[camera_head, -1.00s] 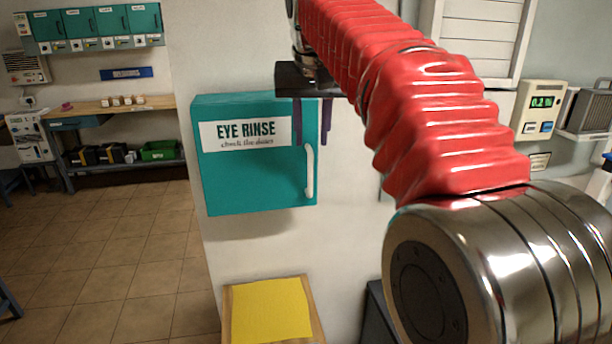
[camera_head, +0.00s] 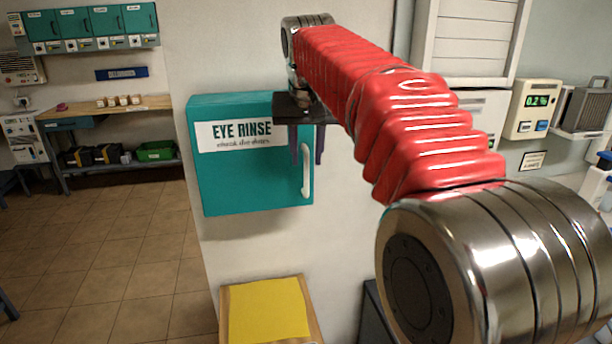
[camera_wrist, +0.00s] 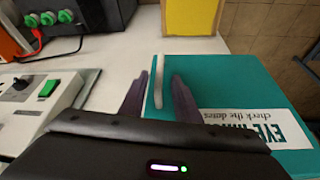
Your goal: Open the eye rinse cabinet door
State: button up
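The teal eye rinse cabinet (camera_head: 240,180) hangs on a pale wall, and its labelled door looks shut. Its white vertical handle (camera_head: 307,178) is at the door's right edge. My gripper (camera_head: 306,162) points down at the handle's upper part, its two dark purple fingers apart. In the wrist view the handle (camera_wrist: 158,82) shows between the open fingers of my gripper (camera_wrist: 160,74), nearer the left one. The cabinet (camera_wrist: 215,85) fills the right of that view. I cannot tell whether the fingers touch the handle. The gripper's dark body hides the door's upper right corner.
A wooden stand with a yellow top (camera_head: 265,312) is below the cabinet. A dark box (camera_head: 375,312) stands right of it. A wall meter (camera_head: 534,108) and a shelf unit are at the right. Open tiled floor (camera_head: 110,250) lies at the left.

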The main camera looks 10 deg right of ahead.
aim_at(306, 171)
jog(key=x, duration=0.7)
jog(key=shift+w+f, duration=0.1)
jog(key=shift+f, duration=0.1)
jog(key=shift+c, duration=0.3)
grip_shut()
